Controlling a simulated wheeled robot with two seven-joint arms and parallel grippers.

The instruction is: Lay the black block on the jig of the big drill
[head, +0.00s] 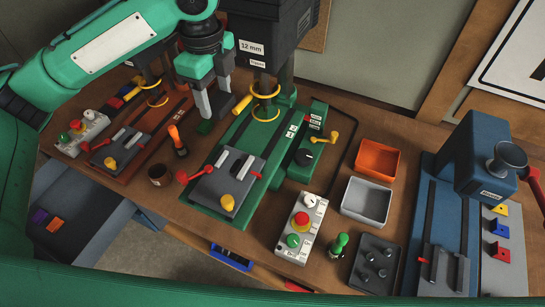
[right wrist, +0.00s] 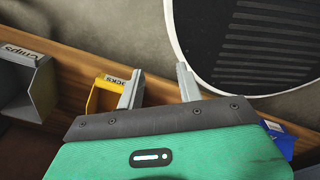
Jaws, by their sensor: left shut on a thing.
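My left gripper (head: 215,108) hangs point-down left of the big drill, shut on a dark block that is mostly hidden by its fingers. A dark green patch (head: 205,127) shows at the fingertips; I cannot tell whether it is part of that block. The big drill (head: 262,25), labelled 12 mm, stands over a green base (head: 255,150). Its jig (head: 228,184) is a grey plate with red levers and a yellow knob, below and right of the gripper. I see no block on the plate. My right gripper (right wrist: 160,90) is open and empty in the right wrist view.
A smaller orange-based drill (head: 130,140) stands at left. A screwdriver (head: 178,140) and brown cup (head: 160,175) stand between the drills. A control box (head: 301,226), orange bin (head: 378,160), grey bin (head: 366,201) and blue press (head: 475,160) lie to the right.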

